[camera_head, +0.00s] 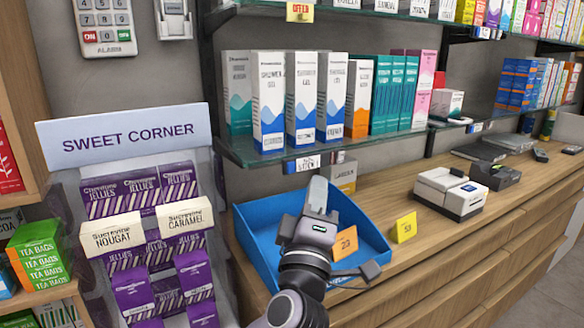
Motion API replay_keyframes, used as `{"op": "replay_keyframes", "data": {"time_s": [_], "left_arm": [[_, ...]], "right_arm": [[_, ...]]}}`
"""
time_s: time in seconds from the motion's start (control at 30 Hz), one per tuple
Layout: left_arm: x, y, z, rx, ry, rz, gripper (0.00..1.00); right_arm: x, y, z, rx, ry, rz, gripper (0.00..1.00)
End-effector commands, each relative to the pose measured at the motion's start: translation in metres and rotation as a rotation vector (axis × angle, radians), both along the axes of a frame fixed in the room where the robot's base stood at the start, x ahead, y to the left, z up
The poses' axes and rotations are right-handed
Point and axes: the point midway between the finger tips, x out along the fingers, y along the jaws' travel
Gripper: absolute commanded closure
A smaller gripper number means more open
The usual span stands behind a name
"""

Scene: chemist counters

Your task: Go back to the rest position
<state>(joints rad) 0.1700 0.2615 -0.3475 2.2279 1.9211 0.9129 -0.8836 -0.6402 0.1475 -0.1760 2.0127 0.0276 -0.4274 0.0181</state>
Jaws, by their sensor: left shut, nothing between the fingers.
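My left gripper (317,196) is in the middle of the head view, in front of the blue tray (262,213) on the wooden counter. Its fingers are shut with nothing between them and point up toward the glass shelf. My left arm comes up from the bottom edge and hides part of the tray. An orange card marked 23 (345,243) shows beside the gripper, against the tray. My right gripper is not in view.
A sweet display (122,140) with purple boxes stands close at the left. A glass shelf (400,135) of boxes overhangs the counter. A yellow card (404,228) and a white device (450,192) stand to the right. The counter front right is clear.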

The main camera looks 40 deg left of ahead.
Motion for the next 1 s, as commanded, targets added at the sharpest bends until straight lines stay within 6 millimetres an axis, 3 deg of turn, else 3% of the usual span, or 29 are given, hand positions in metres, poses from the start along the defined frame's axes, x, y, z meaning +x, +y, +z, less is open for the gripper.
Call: {"op": "replay_keyframes", "data": {"time_s": [0.63, 0.87, 1.0], "left_arm": [[-0.001, -0.001, -0.002, 0.022, -0.007, 0.002, 1.0], [-0.012, -0.02, -0.019, 0.241, -0.033, -0.022, 1.0], [-0.018, -0.045, -0.047, 0.433, 0.007, -0.092, 1.0]], "right_arm": [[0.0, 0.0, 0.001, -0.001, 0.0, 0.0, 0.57], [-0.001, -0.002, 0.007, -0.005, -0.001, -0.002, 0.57], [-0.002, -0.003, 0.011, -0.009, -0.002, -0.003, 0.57]]}}
